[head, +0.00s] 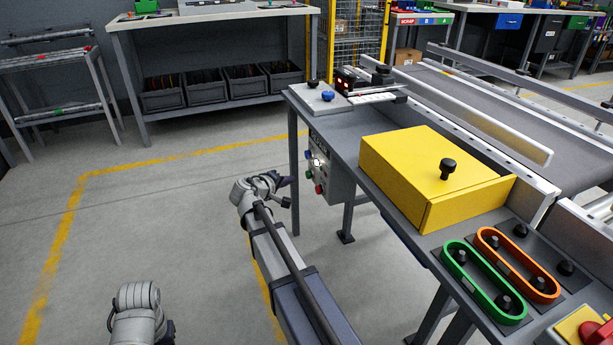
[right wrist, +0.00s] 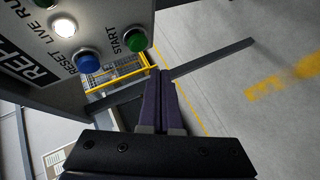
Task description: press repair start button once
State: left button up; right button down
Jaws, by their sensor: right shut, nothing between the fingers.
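The green start button (right wrist: 136,39), labelled START, sticks out of a grey control panel (right wrist: 105,15) in the right wrist view. A blue button (right wrist: 89,61) labelled RESET sits to its left, with a lit white lamp (right wrist: 62,33) beyond. My right gripper (right wrist: 160,74) is shut and empty. Its fingertips appear just below and right of the green button, and I see no contact. In the head view the control box (head: 338,178) hangs under the workbench edge, with my right gripper (head: 284,182) just left of it.
The workbench (head: 340,130) above the box carries a yellow case (head: 420,175) and green (head: 483,282) and orange (head: 518,264) oval frames. A bench leg (head: 294,165) stands close to my right gripper. Open floor (head: 160,220) lies to the left.

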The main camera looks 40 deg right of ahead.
jog(key=shift+s+d, duration=0.15)
jog(key=shift+d, duration=0.5)
jog(key=shift+s+d, duration=0.15)
jog(key=shift+d, duration=0.45)
jog(key=shift+d, duration=0.15)
dwell(1.1)
jog(key=shift+s+d, duration=0.1)
jog(key=shift+d, duration=0.15)
jog(key=shift+s+d, duration=0.2)
jog(key=shift+d, duration=0.6)
dwell(1.2)
jog(key=shift+a, duration=0.1)
jog(key=shift+w+a, duration=0.25)
jog(key=shift+a, duration=0.85)
jog(key=shift+w+a, duration=0.2)
jog(key=shift+a, duration=0.6)
jog(key=shift+w+a, duration=0.2)
jog(key=shift+a, duration=0.65)
jog(key=shift+w+a, duration=0.2)
jog(key=shift+a, duration=0.6)
